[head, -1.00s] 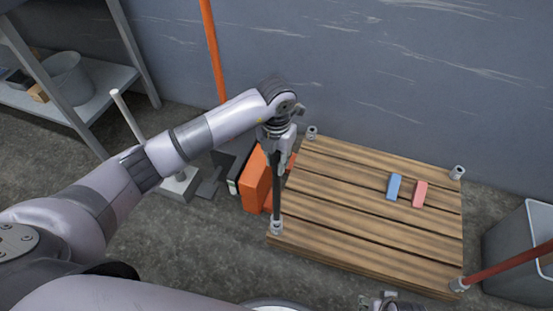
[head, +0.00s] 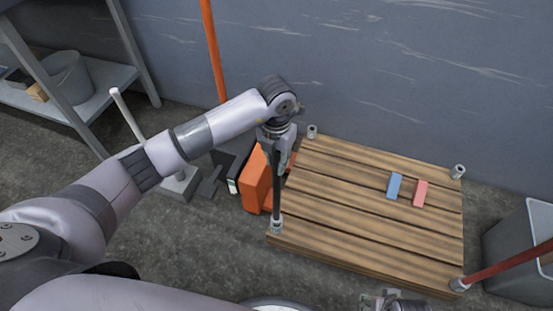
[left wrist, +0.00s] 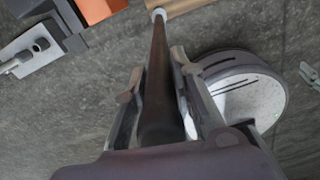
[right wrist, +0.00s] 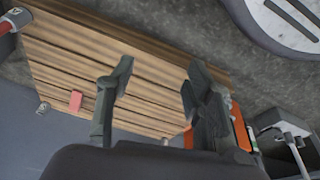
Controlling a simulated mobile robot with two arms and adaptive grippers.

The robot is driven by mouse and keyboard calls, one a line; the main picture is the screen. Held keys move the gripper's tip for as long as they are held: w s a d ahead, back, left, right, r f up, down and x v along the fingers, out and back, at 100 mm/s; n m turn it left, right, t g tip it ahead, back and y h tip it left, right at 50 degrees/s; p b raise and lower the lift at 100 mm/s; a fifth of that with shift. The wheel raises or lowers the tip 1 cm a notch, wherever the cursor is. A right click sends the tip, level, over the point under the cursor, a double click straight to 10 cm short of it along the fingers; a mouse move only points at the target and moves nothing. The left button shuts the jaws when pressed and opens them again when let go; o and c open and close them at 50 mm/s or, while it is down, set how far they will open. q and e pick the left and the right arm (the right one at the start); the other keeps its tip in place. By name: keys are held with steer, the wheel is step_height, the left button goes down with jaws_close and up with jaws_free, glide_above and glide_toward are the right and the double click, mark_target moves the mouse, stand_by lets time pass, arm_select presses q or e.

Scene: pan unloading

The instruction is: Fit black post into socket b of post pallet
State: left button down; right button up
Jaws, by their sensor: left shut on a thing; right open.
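The black post (head: 277,195) stands nearly upright in my left gripper (head: 279,165), which is shut on its upper part. Its lower end is at the front-left corner socket (head: 276,227) of the wooden post pallet (head: 340,215). I cannot tell how deep it sits. The left wrist view shows the post (left wrist: 158,75) running down between the fingers to a pale socket ring (left wrist: 158,14).
A red post (head: 505,262) is at the front-right socket. The back-left socket (head: 312,132) and back-right socket (head: 458,172) are empty. Blue (head: 394,186) and pink (head: 420,193) blocks lie on the pallet. An orange box (head: 256,180) stands left, a grey bin (head: 515,250) right.

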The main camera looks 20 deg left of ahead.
steer(key=shift+r, duration=0.1)
steer(key=shift+r, duration=0.2)
steer(key=shift+r, duration=0.1)
steer(key=shift+r, duration=0.25)
steer(key=shift+w+r, duration=0.1)
steer(key=shift+r, duration=0.05)
stand_by(0.4)
steer(key=shift+r+b, duration=0.2)
steer(key=shift+b, duration=0.1)
steer(key=shift+r, duration=0.1)
